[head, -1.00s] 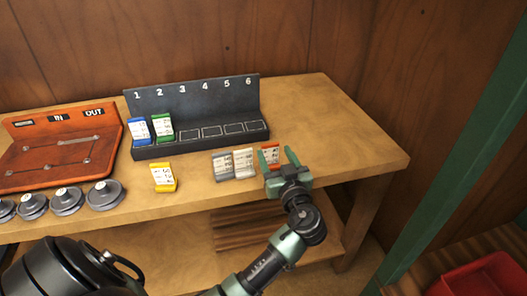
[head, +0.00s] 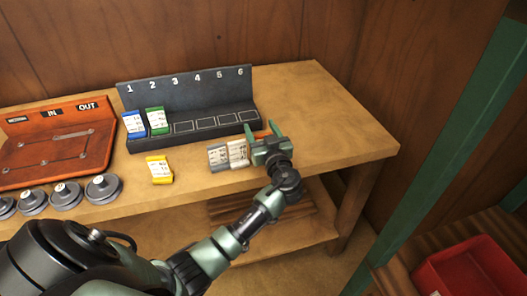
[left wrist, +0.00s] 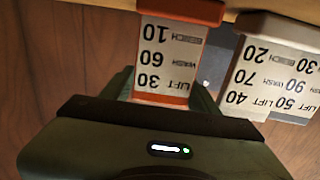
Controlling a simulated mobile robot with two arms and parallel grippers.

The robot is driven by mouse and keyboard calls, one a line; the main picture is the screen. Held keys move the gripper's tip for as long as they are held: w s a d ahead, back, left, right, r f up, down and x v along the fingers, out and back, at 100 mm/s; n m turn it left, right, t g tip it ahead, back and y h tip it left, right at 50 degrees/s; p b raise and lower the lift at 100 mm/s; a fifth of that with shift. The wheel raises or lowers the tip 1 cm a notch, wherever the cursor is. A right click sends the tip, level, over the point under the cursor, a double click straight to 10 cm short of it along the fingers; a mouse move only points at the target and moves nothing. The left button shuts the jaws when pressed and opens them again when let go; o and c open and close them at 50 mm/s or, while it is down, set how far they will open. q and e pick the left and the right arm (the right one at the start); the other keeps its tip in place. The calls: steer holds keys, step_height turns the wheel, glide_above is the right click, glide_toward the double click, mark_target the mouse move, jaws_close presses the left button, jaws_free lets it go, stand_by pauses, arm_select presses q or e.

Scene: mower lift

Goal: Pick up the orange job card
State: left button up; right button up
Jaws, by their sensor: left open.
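The orange job card (head: 262,134) stands on the bench in front of the rack, mostly hidden behind my left gripper in the head view. In the left wrist view the orange card (left wrist: 168,55) shows upside down, with a white label reading LIFT 30, WASH 60, BENCH 10. My left gripper (head: 261,127) is open, with its green fingers reaching to either side of the card. In the left wrist view the fingers are partly hidden by the card and the gripper body, so I cannot tell whether they touch it. My right gripper is in neither view.
A white card (head: 237,153) and a grey card (head: 218,156) stand close to the left of the orange card. A yellow card (head: 159,169) is farther left. The dark numbered rack (head: 186,95) holds blue and green cards; slots 3 to 6 look empty. The bench's right end is clear.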

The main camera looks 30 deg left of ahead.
arm_select(q)
jaws_close()
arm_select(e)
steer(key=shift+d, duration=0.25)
arm_select(q)
steer(key=shift+r, duration=0.15)
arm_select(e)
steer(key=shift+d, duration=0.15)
